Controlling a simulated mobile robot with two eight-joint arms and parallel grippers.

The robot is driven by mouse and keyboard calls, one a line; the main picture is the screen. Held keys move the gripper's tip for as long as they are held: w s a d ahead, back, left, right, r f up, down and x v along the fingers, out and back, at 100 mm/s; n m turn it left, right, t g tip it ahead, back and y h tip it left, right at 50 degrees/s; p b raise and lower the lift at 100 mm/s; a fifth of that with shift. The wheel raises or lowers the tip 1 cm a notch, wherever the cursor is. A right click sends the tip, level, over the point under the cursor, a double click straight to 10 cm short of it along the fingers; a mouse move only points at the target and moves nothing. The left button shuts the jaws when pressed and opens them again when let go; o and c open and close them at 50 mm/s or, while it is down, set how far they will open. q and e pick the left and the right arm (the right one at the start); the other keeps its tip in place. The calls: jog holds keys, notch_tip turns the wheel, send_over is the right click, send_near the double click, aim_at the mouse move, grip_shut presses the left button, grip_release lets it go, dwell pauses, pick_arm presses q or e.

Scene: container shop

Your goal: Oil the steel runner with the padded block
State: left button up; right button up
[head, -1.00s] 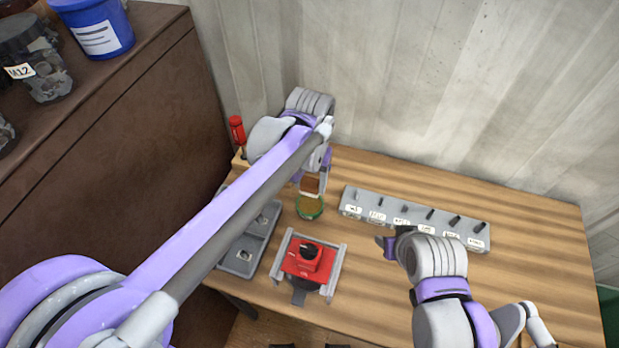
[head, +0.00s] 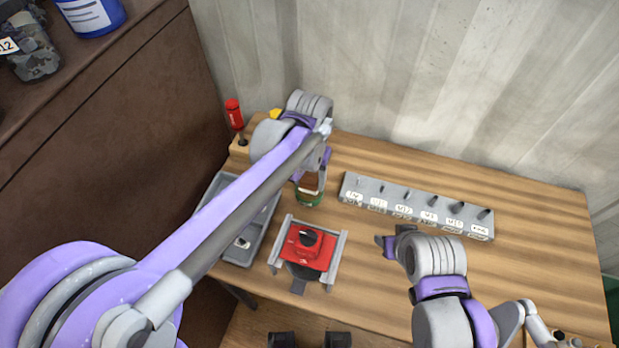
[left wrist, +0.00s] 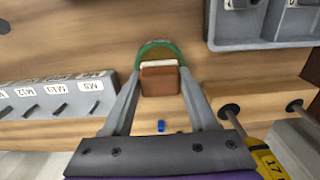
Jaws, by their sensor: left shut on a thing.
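My left gripper (left wrist: 160,100) is shut on the padded block, a brown block (left wrist: 160,82) with a pale pad on its far end. In the head view the block (head: 311,182) is at the green-rimmed round tin (head: 308,199). The pad overlaps the tin's opening in the left wrist view; I cannot tell whether it touches the inside. A red unit (head: 307,246) with a black knob sits between two grey metal rails (head: 336,262), which look like the steel runner. My right gripper (head: 384,242) is over the table, right of the rails; its jaws are unclear.
A grey rack (head: 415,207) with labelled pegs stands behind my right gripper. A grey compartment tray (head: 258,240) lies left of the rails, partly under my left arm. A red-handled tool (head: 234,115) stands in a wooden holder at the back left. The table's right side is clear.

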aim_at(310, 180)
pick_arm(q)
jog(key=shift+s+f+b, duration=0.1)
jog(key=shift+f+b, duration=0.3)
jog(key=shift+f, duration=0.2)
pick_arm(e)
jog(key=shift+s+f, duration=0.25)
jog(key=shift+f, duration=0.25)
dwell(1.1)
pick_arm(q)
jog(key=shift+r+p, duration=1.65)
jog(key=shift+r, duration=1.95)
pick_arm(e)
jog(key=shift+w+r, duration=0.4)
jog(key=shift+r, duration=0.4)
jog(key=shift+w+r, duration=0.4)
jog(key=shift+r, duration=0.4)
jog(key=shift+w+r, duration=0.4)
jog(key=shift+r, duration=0.4)
pick_arm(q)
jog(key=shift+f, duration=0.1)
pick_arm(e)
jog(key=shift+s, duration=0.15)
